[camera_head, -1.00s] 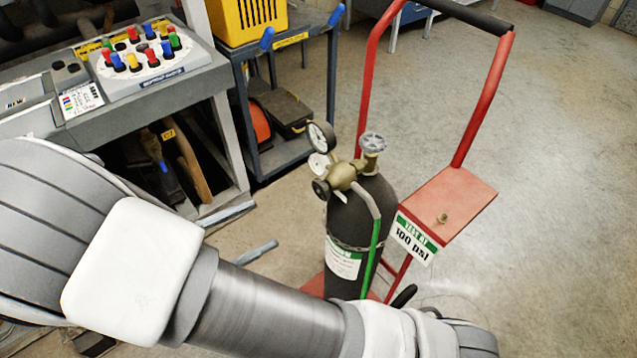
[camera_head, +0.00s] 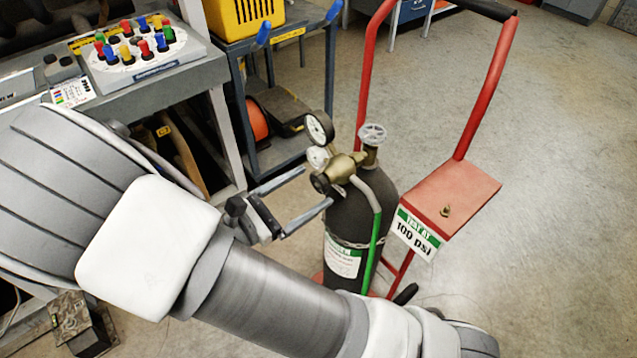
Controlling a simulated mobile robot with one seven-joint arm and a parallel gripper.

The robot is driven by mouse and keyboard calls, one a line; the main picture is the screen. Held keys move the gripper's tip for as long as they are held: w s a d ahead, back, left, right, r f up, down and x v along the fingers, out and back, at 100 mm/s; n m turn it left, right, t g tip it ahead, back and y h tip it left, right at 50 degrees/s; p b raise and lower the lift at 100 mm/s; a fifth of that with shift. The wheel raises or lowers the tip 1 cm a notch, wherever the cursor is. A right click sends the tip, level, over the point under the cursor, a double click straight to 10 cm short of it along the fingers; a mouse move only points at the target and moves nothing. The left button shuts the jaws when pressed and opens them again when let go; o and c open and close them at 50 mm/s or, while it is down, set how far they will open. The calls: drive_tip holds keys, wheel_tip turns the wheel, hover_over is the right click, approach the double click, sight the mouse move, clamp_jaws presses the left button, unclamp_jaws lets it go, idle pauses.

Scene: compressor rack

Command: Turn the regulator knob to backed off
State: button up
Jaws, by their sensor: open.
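The regulator (camera_head: 343,168) is a brass body with two round gauges on top of a dark gas cylinder (camera_head: 350,220). Its dark round knob (camera_head: 320,183) faces left toward my gripper. My gripper (camera_head: 316,186) is open, its two long grey fingers pointing right. One fingertip is above and left of the knob and the other below it, so the knob appears between or just beyond the tips. I cannot tell whether either finger touches it. The knob's turned position is too small to read.
A grey valve handwheel (camera_head: 372,133) sits atop the cylinder. A green hose (camera_head: 373,250) runs down its front. A red cart (camera_head: 455,192) carries a "TEST AT 100 psi" sign (camera_head: 416,233). A workbench (camera_head: 130,115) and tool trolley (camera_head: 290,150) stand left and behind. Floor at right is clear.

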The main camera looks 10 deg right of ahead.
sight(317, 184)
drive_tip(key=shift+x, duration=1.6)
drive_tip(key=c, duration=1.4)
